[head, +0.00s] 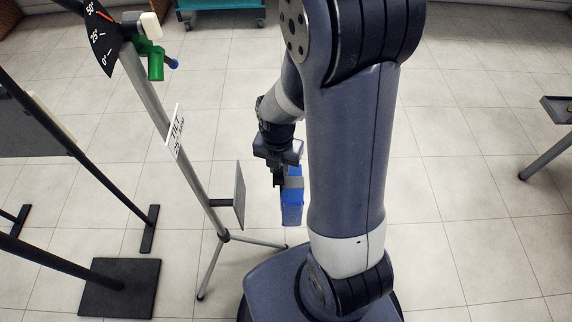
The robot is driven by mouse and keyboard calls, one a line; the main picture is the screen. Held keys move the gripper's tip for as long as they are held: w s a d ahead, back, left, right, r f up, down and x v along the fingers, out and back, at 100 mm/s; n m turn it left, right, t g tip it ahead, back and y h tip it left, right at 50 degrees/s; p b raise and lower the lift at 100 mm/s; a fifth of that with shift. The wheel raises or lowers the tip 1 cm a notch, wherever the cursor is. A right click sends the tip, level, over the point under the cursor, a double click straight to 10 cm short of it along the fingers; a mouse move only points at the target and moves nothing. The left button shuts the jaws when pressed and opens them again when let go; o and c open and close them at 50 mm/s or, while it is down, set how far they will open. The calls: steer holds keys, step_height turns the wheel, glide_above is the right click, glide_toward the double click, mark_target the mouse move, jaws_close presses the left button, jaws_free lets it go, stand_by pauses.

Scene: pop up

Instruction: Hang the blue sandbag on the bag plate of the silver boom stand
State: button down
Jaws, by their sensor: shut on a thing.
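A blue sandbag (292,208) hangs below my gripper (280,180), which is shut on its top. My arm hides part of the space to its right. The silver boom stand (185,150) leans to the left of the bag, with its legs spread on the floor. A grey plate (239,196), likely the bag plate, is fixed to the stand's lower pole. The bag is to the right of this plate, with a gap between them in the picture. How far apart they are in depth I cannot tell.
A tilt scale (103,35) and a green clamp (155,60) sit on the upper stand. A white sign (175,132) hangs on its pole. Black stands with a flat base (120,288) fill the left. A teal cart (220,8) is at the back. Floor right of my arm is mostly clear.

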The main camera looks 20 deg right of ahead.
steer(key=shift+w+a+r, duration=0.1)
steer(key=shift+w+a, duration=0.55)
steer(key=shift+a, duration=1.2)
steer(key=shift+w+a+f, duration=0.1)
steer(key=shift+w+a, duration=0.6)
steer(key=shift+a, duration=1.1)
steer(key=shift+w+a+r, duration=0.1)
steer(key=shift+w+a, duration=0.55)
steer(key=shift+a, duration=1.2)
steer(key=shift+f+b, duration=0.55)
steer(key=shift+f, duration=0.25)
steer(key=c, duration=1.1)
jaws_free()
steer(key=shift+c, duration=0.2)
step_height(320, 180, up, 11)
steer(key=p, duration=0.2)
steer(key=shift+s+f, duration=0.1)
steer(key=shift+f, duration=0.05)
